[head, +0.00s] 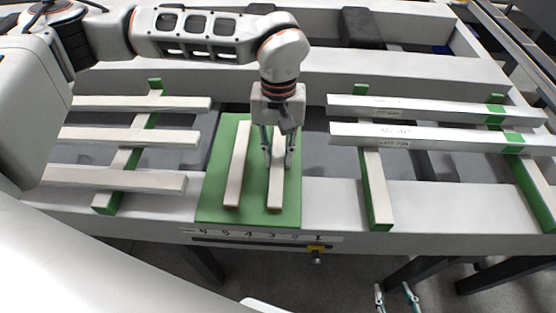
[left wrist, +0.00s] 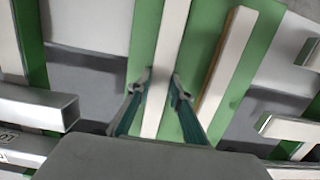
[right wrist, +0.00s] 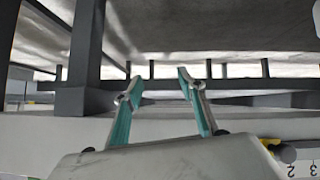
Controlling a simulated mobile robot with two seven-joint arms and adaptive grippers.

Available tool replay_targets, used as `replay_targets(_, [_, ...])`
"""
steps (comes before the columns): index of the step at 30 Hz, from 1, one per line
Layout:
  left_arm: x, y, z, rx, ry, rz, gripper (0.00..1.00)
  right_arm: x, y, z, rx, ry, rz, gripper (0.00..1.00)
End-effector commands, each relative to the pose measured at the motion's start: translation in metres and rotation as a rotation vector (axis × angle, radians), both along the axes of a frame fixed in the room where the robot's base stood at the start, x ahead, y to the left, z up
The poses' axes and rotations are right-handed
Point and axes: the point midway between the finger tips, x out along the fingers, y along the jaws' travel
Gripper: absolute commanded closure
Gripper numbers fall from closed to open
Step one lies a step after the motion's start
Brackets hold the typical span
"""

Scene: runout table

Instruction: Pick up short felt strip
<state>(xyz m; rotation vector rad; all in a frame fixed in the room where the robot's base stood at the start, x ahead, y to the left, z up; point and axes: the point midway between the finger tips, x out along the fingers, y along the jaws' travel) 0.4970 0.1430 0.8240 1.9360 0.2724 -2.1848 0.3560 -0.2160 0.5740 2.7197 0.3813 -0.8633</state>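Two pale strips lie side by side on a green mat (head: 213,200). The right strip (head: 275,195) is under my left gripper (head: 278,165), which hides its far part. The left strip (head: 238,160) lies clear beside it. The frames do not clearly show which one is the short felt strip. In the left wrist view the fingers are open, one on each side of a pale strip (left wrist: 168,35), with gaps showing; the other strip (left wrist: 228,60) lies to the right. My right gripper (head: 395,287) is open and empty, low in front of the table.
Pale bars (head: 130,137) rest on green battens at the left. Two labelled metal-looking bars (head: 400,132) lie across green battens at the right. A dark block (head: 361,28) stands at the back. A numbered scale (head: 270,236) runs along the table's front edge.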

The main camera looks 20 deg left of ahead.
Motion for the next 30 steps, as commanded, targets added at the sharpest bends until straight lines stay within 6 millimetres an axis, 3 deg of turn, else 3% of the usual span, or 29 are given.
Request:
replay_targets(11, [0.0, 0.0, 0.0, 0.001, 0.0, 0.0, 1.0, 0.0, 0.0, 0.0, 0.001, -0.001, -0.001, 0.6])
replay_targets(17, [0.001, 0.0, 0.011, 0.0, -0.003, 0.0, 1.0, 0.002, 0.0, 0.003, 0.001, -0.005, -0.001, 0.6])
replay_targets(23, [0.001, 0.0, 0.044, 0.0, -0.006, 0.001, 1.0, 0.003, 0.0, 0.007, 0.005, -0.009, -0.002, 0.6])
replay_targets(30, [0.001, 0.0, 0.11, 0.001, -0.009, 0.0, 1.0, 0.005, 0.002, 0.014, 0.013, -0.014, -0.004, 0.6])
